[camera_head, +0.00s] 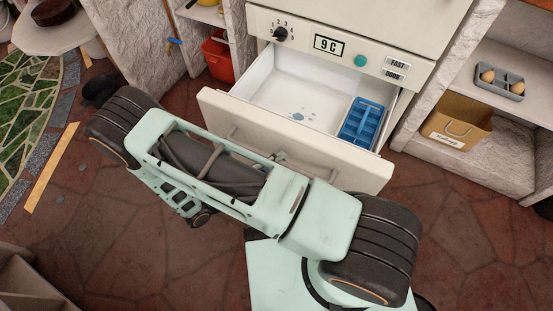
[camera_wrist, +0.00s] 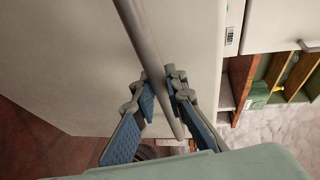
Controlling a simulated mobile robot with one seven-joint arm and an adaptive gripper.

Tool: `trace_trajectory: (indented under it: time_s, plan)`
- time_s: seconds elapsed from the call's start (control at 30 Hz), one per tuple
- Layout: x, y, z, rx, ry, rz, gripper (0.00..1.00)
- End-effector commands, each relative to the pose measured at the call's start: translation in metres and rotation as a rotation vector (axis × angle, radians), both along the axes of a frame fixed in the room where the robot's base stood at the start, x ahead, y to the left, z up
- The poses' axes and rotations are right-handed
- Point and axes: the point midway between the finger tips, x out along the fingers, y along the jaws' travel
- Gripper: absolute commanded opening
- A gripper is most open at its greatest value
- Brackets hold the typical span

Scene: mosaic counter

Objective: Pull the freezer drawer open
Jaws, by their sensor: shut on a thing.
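The freezer drawer (camera_head: 223,109) is a cream, white-lined drawer pulled well out of the cabinet below the control panel. A blue tray (camera_head: 366,121) with compartments lies inside it at the right, and small bluish patches show on its floor. The drawer's bar handle (camera_wrist: 143,38) runs across its front and shows as a grey rod in the wrist view. My gripper (camera_wrist: 162,90) has its two blue-padded fingers closed on either side of the bar, near one end of it. In the head view my arm hides the fingertips and part of the handle.
The freezer panel (camera_head: 400,46) with a knob and a "9 C" display stands above the drawer. A red bin (camera_head: 217,58) stands left of the freezer. The stone floor (camera_head: 110,215) at the left is largely clear.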

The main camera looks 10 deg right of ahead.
Motion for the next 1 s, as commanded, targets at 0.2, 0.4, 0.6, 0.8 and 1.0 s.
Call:
trace_trajectory:
  time_s: [0.2,0.4,0.6,0.8,1.0]
  plan:
    - [0.001,0.002,0.000,0.003,-0.001,0.004,0.13]
    - [0.001,0.001,0.000,0.002,-0.001,0.003,0.30]
    - [0.000,0.001,0.000,0.002,-0.001,0.002,0.30]
    - [-0.007,0.013,0.003,0.002,-0.002,0.003,0.30]
    - [-0.028,0.048,0.010,0.004,-0.001,0.004,0.30]
